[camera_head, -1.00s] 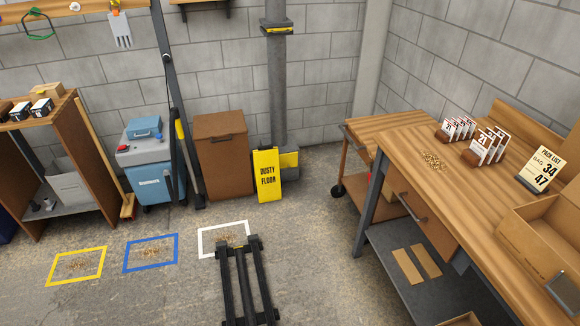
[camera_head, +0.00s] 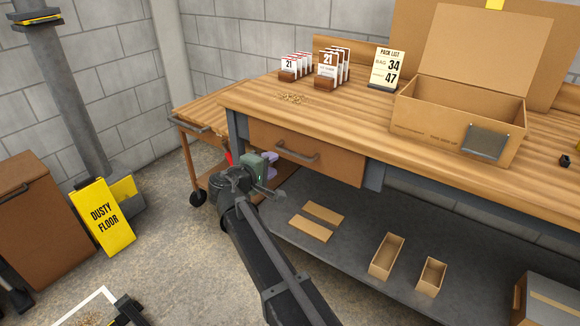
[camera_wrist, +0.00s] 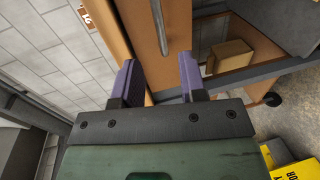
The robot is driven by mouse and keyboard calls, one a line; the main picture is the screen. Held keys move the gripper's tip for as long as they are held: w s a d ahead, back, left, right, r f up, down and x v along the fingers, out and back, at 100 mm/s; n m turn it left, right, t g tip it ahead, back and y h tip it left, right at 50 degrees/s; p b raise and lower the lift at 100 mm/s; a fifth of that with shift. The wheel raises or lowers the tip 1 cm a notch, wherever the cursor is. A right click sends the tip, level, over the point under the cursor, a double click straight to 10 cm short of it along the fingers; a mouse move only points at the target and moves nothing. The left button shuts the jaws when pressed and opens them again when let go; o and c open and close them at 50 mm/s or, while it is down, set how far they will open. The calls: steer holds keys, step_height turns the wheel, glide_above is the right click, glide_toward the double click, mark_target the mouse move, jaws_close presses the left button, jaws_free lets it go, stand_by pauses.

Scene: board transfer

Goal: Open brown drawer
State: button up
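The brown drawer (camera_head: 338,168) sits under the wooden workbench top, and its front looks flush with the bench, so it appears closed. Its grey bar handle (camera_head: 296,153) runs across the front. My gripper (camera_head: 270,165) is in front of the drawer's left part, a little lower than the handle. In the wrist view, my gripper (camera_wrist: 158,77) has its two purple fingers apart with nothing between them. The grey handle (camera_wrist: 159,28) shows beyond the fingers, roughly in line with the gap, against the brown drawer front (camera_wrist: 177,42).
The workbench top (camera_head: 350,130) carries seed-packet-like cards, a pack list sign (camera_head: 386,67) and an open cardboard box (camera_head: 455,118). A lower shelf (camera_head: 345,235) holds small cardboard trays. A wooden cart (camera_head: 200,108) stands left of the bench. A yellow floor sign (camera_head: 104,217) stands farther left.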

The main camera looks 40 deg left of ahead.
mark_target(291, 154)
steer(key=b+x, duration=0.2)
steer(key=x, duration=0.9)
steer(key=shift+d, duration=0.1)
steer(key=shift+s, duration=0.1)
jaws_close()
